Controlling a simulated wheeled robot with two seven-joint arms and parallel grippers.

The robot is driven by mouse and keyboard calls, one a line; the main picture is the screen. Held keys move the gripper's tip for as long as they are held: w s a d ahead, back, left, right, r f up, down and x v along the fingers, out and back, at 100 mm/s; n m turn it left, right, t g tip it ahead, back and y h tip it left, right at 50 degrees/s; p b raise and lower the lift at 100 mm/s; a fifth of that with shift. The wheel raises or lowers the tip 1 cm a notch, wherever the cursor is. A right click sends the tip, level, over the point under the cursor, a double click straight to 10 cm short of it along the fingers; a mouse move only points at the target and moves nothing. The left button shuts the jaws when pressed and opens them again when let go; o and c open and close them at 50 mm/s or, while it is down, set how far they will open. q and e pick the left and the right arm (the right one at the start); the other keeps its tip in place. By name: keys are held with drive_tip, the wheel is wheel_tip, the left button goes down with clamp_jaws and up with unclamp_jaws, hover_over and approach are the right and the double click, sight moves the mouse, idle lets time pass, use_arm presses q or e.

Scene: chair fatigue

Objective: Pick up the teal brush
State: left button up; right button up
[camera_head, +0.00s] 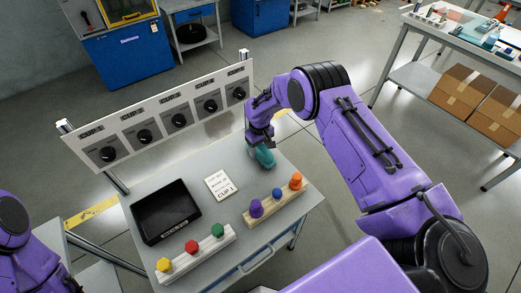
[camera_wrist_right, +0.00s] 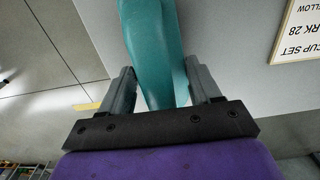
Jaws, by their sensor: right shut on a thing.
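The teal brush (camera_head: 264,157) is at the far right corner of the grey work table (camera_head: 205,158). My right gripper (camera_head: 260,143) reaches down to it from above and is shut on it. In the right wrist view the brush (camera_wrist_right: 156,50) runs between the two grey fingers of my right gripper (camera_wrist_right: 160,88). Whether the brush still touches the table I cannot tell. My left gripper is outside the view; only part of my left arm shows at the left edge.
A black tray (camera_head: 150,238), a sign card (camera_head: 220,185) and two racks with coloured knobs (camera_head: 200,255) (camera_head: 284,203) occupy the table. A panel with several black dials (camera_head: 146,136) stands along its back. Bare table lies between card and brush.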

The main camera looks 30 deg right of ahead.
drive_tip(key=shift+r, duration=0.1)
drive_tip(key=shift+w+r, duration=0.1)
drive_tip(key=shift+r, duration=0.15)
drive_tip(key=r, duration=0.1)
drive_tip(key=s+r+b, duration=0.1)
drive_tip(key=r, duration=0.1)
drive_tip(key=shift+r+b, duration=0.2)
drive_tip(key=shift+b, duration=0.1)
drive_tip(key=s+r, duration=0.4)
drive_tip(key=r, duration=0.1)
drive_tip(key=shift+a+b, duration=0.1)
drive_tip(key=shift+b, duration=0.3)
drive_tip(key=s+r+b, duration=0.1)
drive_tip(key=s+r, duration=0.3)
drive_tip(key=s, duration=0.5)
drive_tip(key=shift+a, duration=0.2)
